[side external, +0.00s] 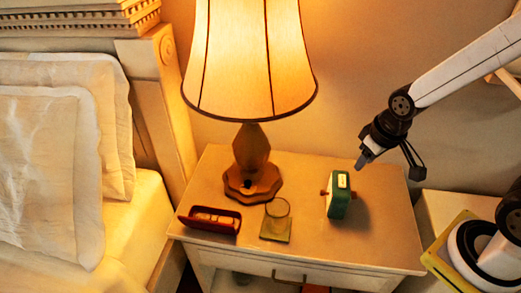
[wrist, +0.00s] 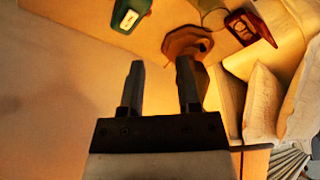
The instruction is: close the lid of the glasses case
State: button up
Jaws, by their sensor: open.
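The glasses case (side external: 210,220) is a dark red, long case at the front left of the nightstand. It looks open, with a tan item inside that I cannot make out clearly. My gripper (side external: 362,161) is raised above the right rear of the nightstand, well to the right of the case and apart from everything. In the wrist view the two fingers (wrist: 160,66) are spread with nothing between them.
A lamp with a wooden base (side external: 252,182) stands behind the case. A green box-like object (side external: 339,204) stands upright below and left of my gripper. A square green item with a round glass (side external: 276,228) lies between. The bed (side external: 135,240) is left. The nightstand's (side external: 385,245) front right is clear.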

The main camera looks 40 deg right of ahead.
jog(key=shift+r, duration=0.3)
jog(key=c, duration=0.3)
jog(key=shift+r, duration=0.3)
grip_shut()
jog(key=w+a+r+n+t+y, duration=0.2)
jog(key=w+a+n+t+y, duration=0.2)
jog(key=w+a+n+t, duration=0.65)
jog(key=s+a+r+n+t+y, duration=0.1)
jog(key=s+a+n+y, duration=0.15)
jog(key=a+n, duration=0.65)
jog(key=s+a+n+t+y, duration=0.1)
jog(key=a+n+t+y, duration=0.15)
jog(key=a+n, duration=0.65)
notch_tip(320, 180, down, 29)
jog(key=a+m, duration=0.1)
jog(key=shift+w+y, duration=0.25)
jog(key=shift+y, duration=0.05)
